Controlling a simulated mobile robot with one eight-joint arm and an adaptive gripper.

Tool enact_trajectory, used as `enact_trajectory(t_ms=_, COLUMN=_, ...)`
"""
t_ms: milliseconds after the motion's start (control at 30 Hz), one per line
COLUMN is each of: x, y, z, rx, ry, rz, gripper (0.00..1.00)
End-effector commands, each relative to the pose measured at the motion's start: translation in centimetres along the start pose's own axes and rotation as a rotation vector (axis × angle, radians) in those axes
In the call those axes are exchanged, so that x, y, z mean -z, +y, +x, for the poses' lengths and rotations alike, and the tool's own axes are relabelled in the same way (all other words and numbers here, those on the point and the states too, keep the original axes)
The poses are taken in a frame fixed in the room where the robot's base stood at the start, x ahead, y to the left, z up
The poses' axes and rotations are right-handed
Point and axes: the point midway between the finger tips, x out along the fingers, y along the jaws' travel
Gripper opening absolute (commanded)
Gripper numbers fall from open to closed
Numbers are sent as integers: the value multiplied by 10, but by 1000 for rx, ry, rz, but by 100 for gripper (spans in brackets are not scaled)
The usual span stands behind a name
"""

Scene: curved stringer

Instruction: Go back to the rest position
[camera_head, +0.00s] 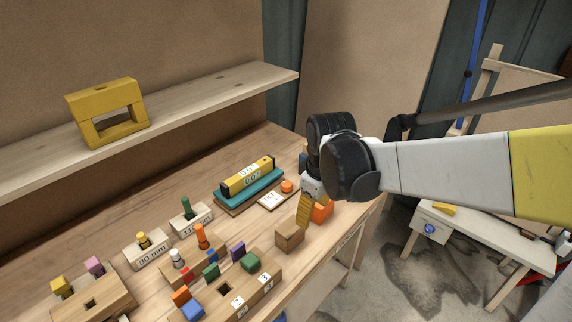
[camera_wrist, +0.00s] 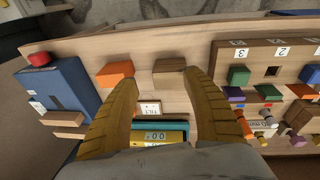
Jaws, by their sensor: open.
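My gripper (camera_head: 303,212) hangs over the right part of the wooden workbench (camera_head: 205,280), its yellow fingers pointing down. In the wrist view my gripper (camera_wrist: 160,76) has its two fingers wide apart with nothing held between them. An orange block (camera_head: 322,211) and a brown wooden block (camera_head: 289,236) stand on the bench close to the fingers. In the wrist view the orange block (camera_wrist: 115,74) shows by the left fingertip and the brown block (camera_wrist: 169,70) by the right one. Whether the fingers touch either block cannot be told.
A yellow level on a teal base (camera_head: 250,186) lies behind the gripper. Peg holders (camera_head: 150,255) and a numbered block (camera_head: 255,290) with coloured pieces fill the left front. A shelf (camera_head: 200,98) with a yellow frame (camera_head: 110,110) runs above. A blue box (camera_wrist: 55,85) stands left in the wrist view.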

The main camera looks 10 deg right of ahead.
Motion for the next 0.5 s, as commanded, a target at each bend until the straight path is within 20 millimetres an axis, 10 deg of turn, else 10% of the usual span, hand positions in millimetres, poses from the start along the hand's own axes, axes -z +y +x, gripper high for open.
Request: enact_trajectory(t_ms=500, x=-52, y=-41, z=-64, rx=-110, ry=201, rz=365, gripper=57)
